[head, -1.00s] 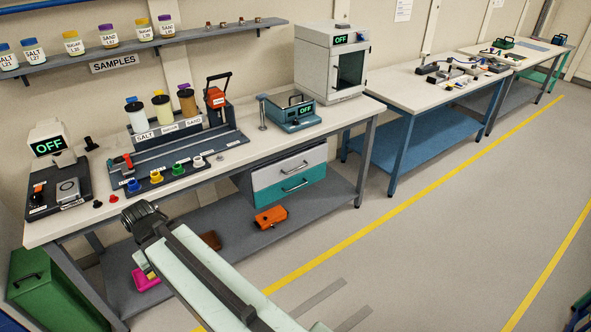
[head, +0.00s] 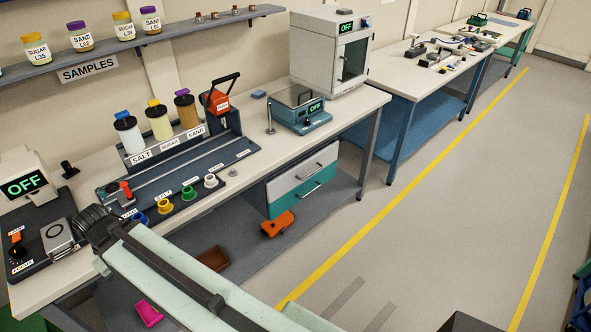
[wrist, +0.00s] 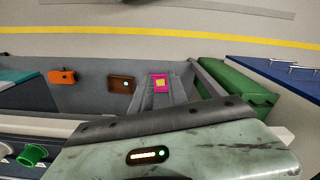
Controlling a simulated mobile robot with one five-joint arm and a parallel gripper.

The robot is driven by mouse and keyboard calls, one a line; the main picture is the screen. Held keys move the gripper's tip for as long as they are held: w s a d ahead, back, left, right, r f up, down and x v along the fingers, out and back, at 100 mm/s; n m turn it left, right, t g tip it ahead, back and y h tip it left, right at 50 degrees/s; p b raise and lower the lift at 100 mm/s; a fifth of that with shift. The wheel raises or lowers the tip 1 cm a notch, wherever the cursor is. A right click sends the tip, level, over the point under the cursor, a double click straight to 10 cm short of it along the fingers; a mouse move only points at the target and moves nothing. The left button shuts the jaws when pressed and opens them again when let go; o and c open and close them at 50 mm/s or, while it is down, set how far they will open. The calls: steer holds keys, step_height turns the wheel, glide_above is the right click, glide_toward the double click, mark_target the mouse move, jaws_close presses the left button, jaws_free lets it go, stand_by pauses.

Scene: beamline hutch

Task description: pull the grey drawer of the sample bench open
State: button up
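The grey drawer (head: 292,181) is the upper front of the unit under the sample bench (head: 345,112). It looks shut, and its bar handle (head: 312,171) shows. The teal drawer (head: 290,203) below it also looks shut. My arm reaches up from the bottom of the head view to a dark joint at the bench's front left, well left of the drawers. My gripper's fingers do not show in either view.
An orange object (head: 278,224), a brown tray (head: 213,258) and a pink object (head: 149,313) lie low under the bench. Sample jars, a scale and an oven-like cabinet (head: 335,50) stand on top. The floor (head: 450,200) right of the bench is clear.

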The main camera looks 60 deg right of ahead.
steer(key=shift+w+d, duration=0.15)
steer(key=shift+d, duration=0.15)
